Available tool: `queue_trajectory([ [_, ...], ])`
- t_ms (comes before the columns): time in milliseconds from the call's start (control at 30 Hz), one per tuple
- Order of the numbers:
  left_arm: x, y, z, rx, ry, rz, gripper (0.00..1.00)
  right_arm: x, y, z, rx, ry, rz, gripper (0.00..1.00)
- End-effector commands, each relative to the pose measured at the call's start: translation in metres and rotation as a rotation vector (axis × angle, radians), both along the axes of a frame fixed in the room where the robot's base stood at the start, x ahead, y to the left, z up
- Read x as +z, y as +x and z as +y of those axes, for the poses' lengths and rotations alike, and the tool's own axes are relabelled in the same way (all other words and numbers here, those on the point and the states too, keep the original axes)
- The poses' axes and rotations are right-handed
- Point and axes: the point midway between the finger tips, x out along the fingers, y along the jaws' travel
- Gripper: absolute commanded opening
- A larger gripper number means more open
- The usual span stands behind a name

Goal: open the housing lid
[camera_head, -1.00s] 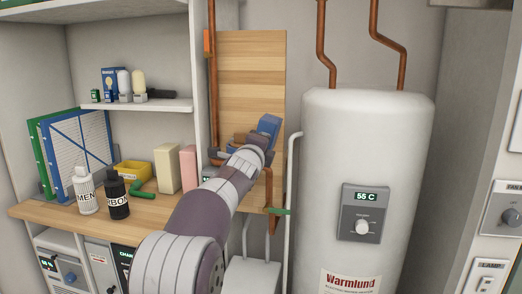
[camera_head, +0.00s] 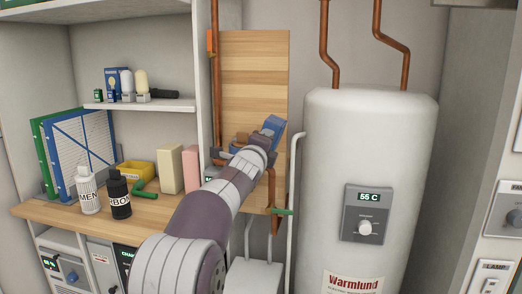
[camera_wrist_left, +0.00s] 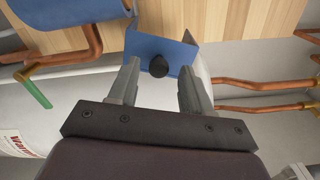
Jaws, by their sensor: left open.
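A blue sheet-like housing part with bent side edges, apparently the lid (camera_wrist_left: 155,45), faces me in the left wrist view. A round black knob (camera_wrist_left: 158,67) sticks out of it. The blue part also shows in the head view (camera_head: 273,125), in front of the wooden board, beyond my arm. My left gripper (camera_wrist_left: 160,75) is open, its two fingers on either side of the knob. I cannot tell whether they touch the knob or the blue part. My right gripper is in neither view.
A wooden board (camera_head: 252,70) carries copper pipes beside a white water heater (camera_head: 368,140). A blue cylinder (camera_wrist_left: 70,10) and a green-handled pipe (camera_wrist_left: 38,92) lie left in the wrist view. Bottles and folders stand on the shelf (camera_head: 150,215) at left.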

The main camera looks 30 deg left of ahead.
Motion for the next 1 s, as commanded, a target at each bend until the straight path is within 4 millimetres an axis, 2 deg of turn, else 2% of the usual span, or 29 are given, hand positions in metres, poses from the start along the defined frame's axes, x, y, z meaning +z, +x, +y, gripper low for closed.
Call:
queue_trajectory([
  [200, -0.004, -0.048, -0.012, 0.001, 0.001, -0.001, 0.49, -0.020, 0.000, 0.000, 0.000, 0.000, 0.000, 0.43],
  [400, -0.002, -0.096, -0.023, 0.001, 0.001, -0.001, 0.49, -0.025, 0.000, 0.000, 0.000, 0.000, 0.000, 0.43],
  [500, -0.001, -0.110, -0.026, 0.001, 0.000, 0.000, 0.49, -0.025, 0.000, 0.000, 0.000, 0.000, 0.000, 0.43],
  [633, -0.001, -0.118, -0.028, 0.000, 0.000, 0.001, 0.49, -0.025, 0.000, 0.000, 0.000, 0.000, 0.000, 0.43],
  [1000, -0.001, -0.118, -0.028, 0.000, 0.000, 0.001, 0.49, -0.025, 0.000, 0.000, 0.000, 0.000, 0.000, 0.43],
])
